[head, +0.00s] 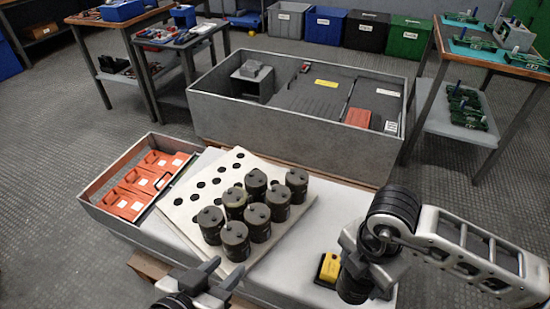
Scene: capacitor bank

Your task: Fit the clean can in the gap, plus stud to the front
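Several dark olive cans (257,222) with small studs on top stand in a cluster on a pale board (238,163) with rows of dark round holes. I cannot tell the clean can from the others, nor read the plus marks. Open holes show at the board's far and left side; no single gap among the cans is clear. My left gripper (228,268) is at the bottom edge, just in front of the nearest can (235,241), with its fingers apart and nothing between them. My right gripper (354,288) is at the lower right, its fingers hidden beneath the wrist.
A yellow block (328,270) lies beside my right wrist. A shallow tray (99,209) with orange pieces is at the left. A large grey open box (290,137) stands behind the board. Side tables with parts stand left and right.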

